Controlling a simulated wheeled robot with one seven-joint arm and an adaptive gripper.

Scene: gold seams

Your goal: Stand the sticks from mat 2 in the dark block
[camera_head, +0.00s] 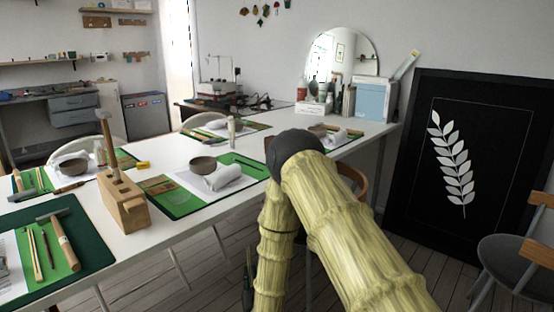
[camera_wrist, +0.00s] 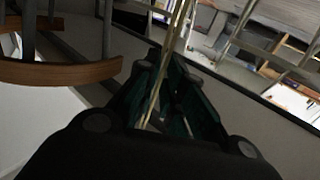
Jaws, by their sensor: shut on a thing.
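In the wrist view my gripper (camera_wrist: 165,82) is shut on thin pale sticks (camera_wrist: 177,32), which run up and away between its fingers. In the head view my gripper (camera_head: 249,285) is a small dark shape, mostly hidden behind my arm, low beside the table's front side. Other thin sticks (camera_head: 34,255) lie on the front-left green mat (camera_head: 92,225). I cannot read any mat number. A tan wooden block (camera_head: 124,205) with an upright mallet in it stands on the table; I cannot make out a clearly dark block.
The long white table (camera_head: 150,238) holds several green mats with bowls, white rolls and tools. A bowl (camera_head: 203,165) and roll lie on the middle mat (camera_head: 178,203). A chair (camera_head: 507,262) and black framed leaf picture (camera_head: 415,160) are at the right. The wrist view shows a curved wooden chair part (camera_wrist: 62,72).

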